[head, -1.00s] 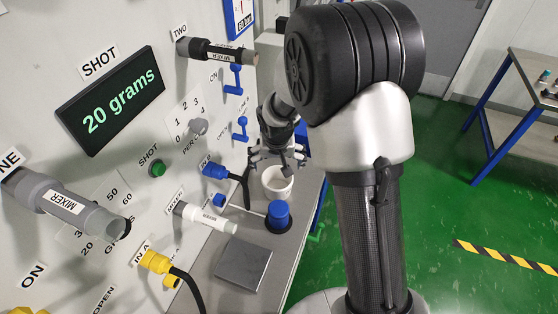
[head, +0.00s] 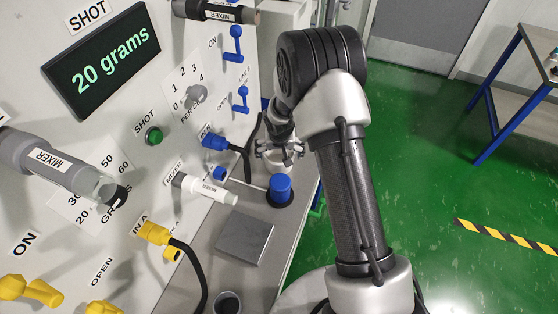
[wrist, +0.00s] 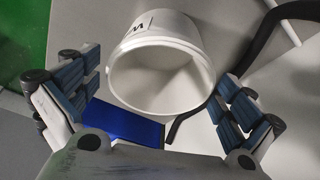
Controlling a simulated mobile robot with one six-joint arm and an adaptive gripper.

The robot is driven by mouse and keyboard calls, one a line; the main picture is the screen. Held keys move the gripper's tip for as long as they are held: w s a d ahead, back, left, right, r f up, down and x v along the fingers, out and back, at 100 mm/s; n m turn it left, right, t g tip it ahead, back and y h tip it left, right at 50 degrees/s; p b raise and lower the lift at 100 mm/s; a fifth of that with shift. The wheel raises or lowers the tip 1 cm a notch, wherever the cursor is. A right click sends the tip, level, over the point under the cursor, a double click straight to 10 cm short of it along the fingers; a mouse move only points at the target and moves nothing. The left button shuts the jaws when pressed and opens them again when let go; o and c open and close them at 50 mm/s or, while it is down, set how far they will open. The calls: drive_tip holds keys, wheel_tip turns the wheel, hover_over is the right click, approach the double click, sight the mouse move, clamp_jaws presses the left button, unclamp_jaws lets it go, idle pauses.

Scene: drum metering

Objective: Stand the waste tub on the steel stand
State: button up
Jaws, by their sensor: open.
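The white waste tub (wrist: 160,65) stands open-mouthed between the spread fingers of my gripper (wrist: 160,95) in the wrist view, with part of a dark-lettered label on its side. Its inside looks empty. In the head view, the tub (head: 292,158) is mostly hidden behind my gripper (head: 280,150) at the bench's far end. My gripper is open, and no clear grip on the tub shows. The flat grey square plate, apparently the steel stand (head: 245,240), is on the bench nearer the camera and looks bare.
A blue-capped piece (head: 280,188) stands on the bench between tub and plate. A white mixer tube (head: 205,188) and blue connector (head: 214,142) with a black hose stick out from the panel on the left. A dark round cup (head: 228,302) is at the bottom edge.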

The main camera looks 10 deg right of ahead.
sight(279, 158)
drive_tip(key=x, duration=0.2)
drive_tip(key=b+x, duration=0.1)
drive_tip(key=x, duration=0.2)
drive_tip(key=shift+w, duration=0.35)
drive_tip(key=shift+r, duration=0.1)
drive_tip(key=c, duration=1.2)
